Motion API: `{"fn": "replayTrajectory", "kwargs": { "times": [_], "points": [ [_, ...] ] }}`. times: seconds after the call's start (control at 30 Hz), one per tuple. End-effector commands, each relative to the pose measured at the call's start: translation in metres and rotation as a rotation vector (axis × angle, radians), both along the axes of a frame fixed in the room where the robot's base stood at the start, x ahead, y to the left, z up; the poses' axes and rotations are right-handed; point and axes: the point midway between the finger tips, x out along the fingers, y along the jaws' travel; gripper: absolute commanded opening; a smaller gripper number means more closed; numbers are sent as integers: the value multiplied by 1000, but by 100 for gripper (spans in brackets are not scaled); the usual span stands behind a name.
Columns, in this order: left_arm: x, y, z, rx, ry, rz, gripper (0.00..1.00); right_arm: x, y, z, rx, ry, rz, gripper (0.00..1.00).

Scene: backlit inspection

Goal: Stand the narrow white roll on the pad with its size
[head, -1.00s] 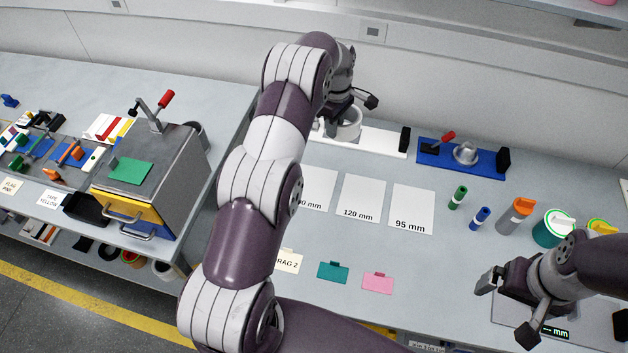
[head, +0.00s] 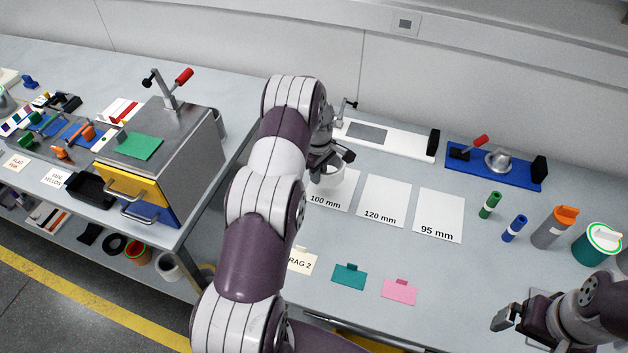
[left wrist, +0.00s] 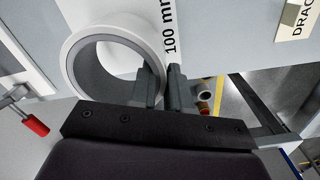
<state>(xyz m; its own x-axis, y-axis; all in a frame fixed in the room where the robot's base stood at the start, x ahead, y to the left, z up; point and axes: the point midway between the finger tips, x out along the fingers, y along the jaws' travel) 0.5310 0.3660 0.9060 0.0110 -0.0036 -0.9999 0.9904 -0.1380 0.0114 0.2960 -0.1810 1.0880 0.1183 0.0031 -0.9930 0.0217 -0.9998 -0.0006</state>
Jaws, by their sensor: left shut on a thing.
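The white roll (head: 330,179) is a short, wide-bored ring. It is at the far edge of the 100 mm pad (head: 341,202); whether it touches the pad I cannot tell. My left gripper (head: 326,160) is shut on the roll's wall. In the left wrist view, the roll's grey inner bore (left wrist: 108,68) faces the camera, with the fingers (left wrist: 160,88) at its right side and the "100 mm" label beside it. The 120 mm pad (head: 384,198) and 95 mm pad (head: 440,212) are bare.
A white board (head: 410,145) with a grey rectangle and a blue fixture (head: 520,175) stand behind the pads. Green (head: 490,205) and blue (head: 515,229) cylinders stand to the right. Cards (head: 349,276) lie in front. A metal box (head: 175,150) stands left.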

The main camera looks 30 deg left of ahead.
Motion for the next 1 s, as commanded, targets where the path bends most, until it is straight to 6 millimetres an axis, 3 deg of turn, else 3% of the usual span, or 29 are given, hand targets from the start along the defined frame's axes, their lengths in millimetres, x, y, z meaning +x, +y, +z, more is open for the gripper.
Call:
{"fn": "replayTrajectory", "kwargs": {
  "times": [0.13, 0.4, 0.73, 0.77, 0.8, 1.0],
  "points": [
    [-10, 15, -10, 0, 0, -1, 0, 0, 0, 8, 0, 0, 0, 100],
    [-11, 16, -50, 0, -1, -2, 0, 0, 0, 22, 0, 1, 0, 100],
    [-10, 16, -56, 0, -2, -2, 0, 0, 0, 16, 0, 1, 0, 100],
    [-11, 16, -55, 0, -1, -2, 27, 0, 0, 18, 0, 1, 0, 100],
    [-11, 16, -54, 0, -1, -2, 40, 0, 0, 18, 0, 1, 0, 100],
    [-11, 16, -54, 0, -1, -2, 42, 0, 0, 18, 0, 1, 0, 100]
  ]
}}
